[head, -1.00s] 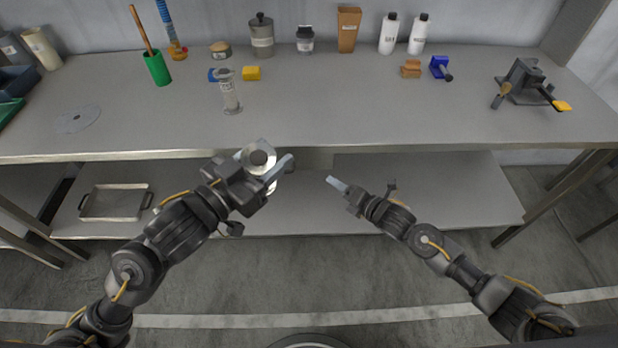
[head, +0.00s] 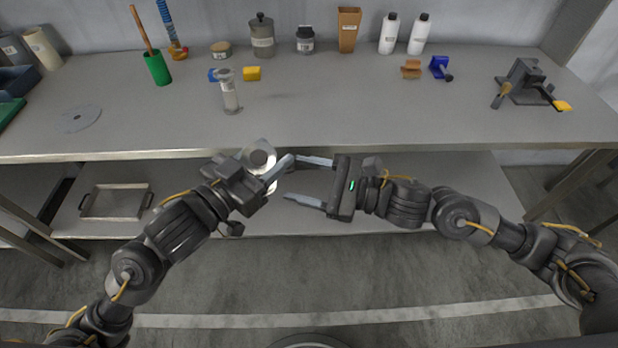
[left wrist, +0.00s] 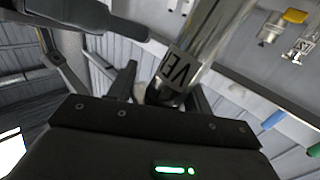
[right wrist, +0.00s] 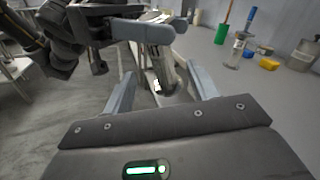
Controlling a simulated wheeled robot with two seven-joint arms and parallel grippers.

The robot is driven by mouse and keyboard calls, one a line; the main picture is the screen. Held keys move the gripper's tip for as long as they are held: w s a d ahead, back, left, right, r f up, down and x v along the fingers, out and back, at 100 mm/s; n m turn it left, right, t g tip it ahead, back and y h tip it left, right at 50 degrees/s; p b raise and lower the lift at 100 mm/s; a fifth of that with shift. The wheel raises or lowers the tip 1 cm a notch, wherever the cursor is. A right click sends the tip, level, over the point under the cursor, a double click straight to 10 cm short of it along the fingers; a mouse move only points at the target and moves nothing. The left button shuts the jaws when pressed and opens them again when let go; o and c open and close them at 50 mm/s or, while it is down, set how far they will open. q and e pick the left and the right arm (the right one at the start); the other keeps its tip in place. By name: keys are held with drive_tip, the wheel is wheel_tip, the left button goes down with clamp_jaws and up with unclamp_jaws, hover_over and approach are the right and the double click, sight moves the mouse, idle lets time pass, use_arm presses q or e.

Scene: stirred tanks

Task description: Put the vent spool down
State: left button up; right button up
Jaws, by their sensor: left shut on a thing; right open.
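The vent spool (head: 259,160) is a shiny metal tube with a round flanged end, held in front of the bench's front edge. My left gripper (head: 270,166) is shut on it. In the left wrist view the spool (left wrist: 208,38) shows a label reading "VE", the rest hidden. My right gripper (head: 296,178) is open and empty, its fingers pointing left at the spool. In the right wrist view the spool (right wrist: 162,68) appears between the open fingers; I cannot tell whether they reach around it.
The bench top (head: 330,115) is clear in its front middle. A labelled clear cylinder (head: 230,93), a yellow block (head: 252,73) and a green cup (head: 157,68) stand further back. A dark clamp device (head: 525,80) is at right. A metal tray (head: 115,203) lies on the lower shelf.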

sight(250, 167)
drive_tip(key=x, duration=1.1)
drive_tip(key=shift+a, duration=0.1)
drive_tip(key=shift+c, duration=0.2)
drive_tip(key=c, duration=1)
use_arm(q)
drive_tip(key=o, duration=1.3)
use_arm(e)
drive_tip(key=shift+c, duration=0.6)
